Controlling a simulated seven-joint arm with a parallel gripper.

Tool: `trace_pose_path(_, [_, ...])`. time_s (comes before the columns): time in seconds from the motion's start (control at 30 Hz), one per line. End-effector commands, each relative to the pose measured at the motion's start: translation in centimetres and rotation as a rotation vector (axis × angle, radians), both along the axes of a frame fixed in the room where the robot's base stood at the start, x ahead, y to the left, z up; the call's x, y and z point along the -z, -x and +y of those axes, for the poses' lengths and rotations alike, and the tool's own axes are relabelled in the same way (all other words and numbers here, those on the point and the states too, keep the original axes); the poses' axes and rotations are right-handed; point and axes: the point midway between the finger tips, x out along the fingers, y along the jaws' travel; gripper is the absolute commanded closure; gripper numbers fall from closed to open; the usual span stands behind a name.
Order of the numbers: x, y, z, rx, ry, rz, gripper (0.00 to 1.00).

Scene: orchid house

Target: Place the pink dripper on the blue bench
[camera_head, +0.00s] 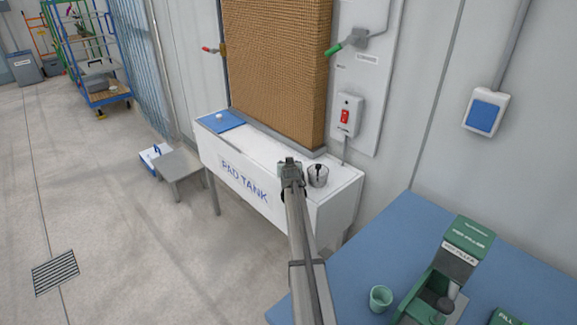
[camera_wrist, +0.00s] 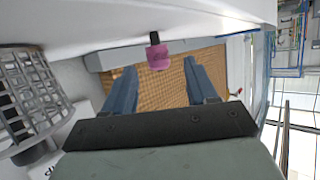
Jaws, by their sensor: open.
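The pink dripper (camera_wrist: 157,57) shows in the wrist view as a small pink block with a dark stub, beyond and between my fingertips. My gripper (camera_wrist: 160,70) is open, its two blue-grey fingers apart with nothing held between them. I cannot tell how close the dripper is to the fingers. In the head view my gripper (camera_head: 290,165) is over the white pad tank (camera_head: 243,180), and the dripper is not visible there. The blue bench (camera_head: 350,255) is at the lower right, to the right of my arm.
The bench holds a green pot filler (camera_head: 455,265) and green cup (camera_head: 380,298). Its left and back parts are clear.

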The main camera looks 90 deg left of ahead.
Motion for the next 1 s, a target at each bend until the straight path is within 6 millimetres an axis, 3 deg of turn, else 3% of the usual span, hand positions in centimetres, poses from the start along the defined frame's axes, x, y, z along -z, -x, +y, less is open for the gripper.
trace_pose_path(0.3, [1.7, 0.2, 3.8, 0.0, -0.001, 0.0, 0.43])
trace_pose_path(0.57, [1.8, 0.2, 3.8, 0.0, -0.001, 0.0, 0.43])
trace_pose_path(1.0, [1.8, 0.2, 3.8, 0.0, 0.0, 0.0, 0.85])
